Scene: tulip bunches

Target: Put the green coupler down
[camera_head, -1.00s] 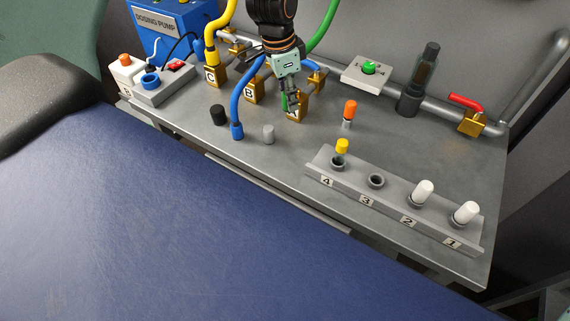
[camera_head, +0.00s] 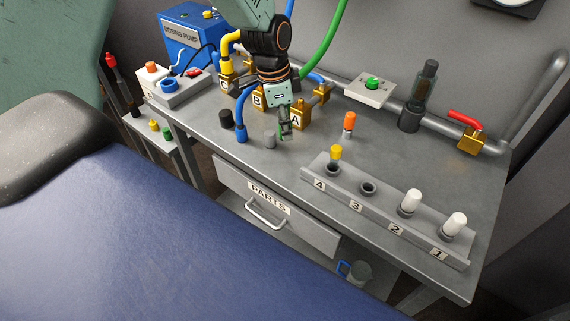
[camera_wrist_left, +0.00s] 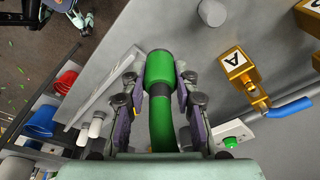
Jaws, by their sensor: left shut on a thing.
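The green coupler (camera_wrist_left: 159,66) is between the fingers of my left gripper (camera_wrist_left: 158,85) in the left wrist view, with its green hose (camera_wrist_left: 163,125) running back toward the wrist. In the head view my left gripper (camera_head: 285,132) points down over the bench, just in front of brass block A (camera_head: 300,115) and right of a grey cap (camera_head: 270,140). The coupler is mostly hidden by the fingers there. I cannot tell whether it touches the bench. Block A also shows apart from the coupler in the wrist view (camera_wrist_left: 235,64). My right gripper is not in view.
An orange-topped piece (camera_head: 348,124) stands right, behind the numbered rack (camera_head: 385,213) with yellow and white caps. Bare bench (camera_head: 310,145) lies between the gripper and the rack.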

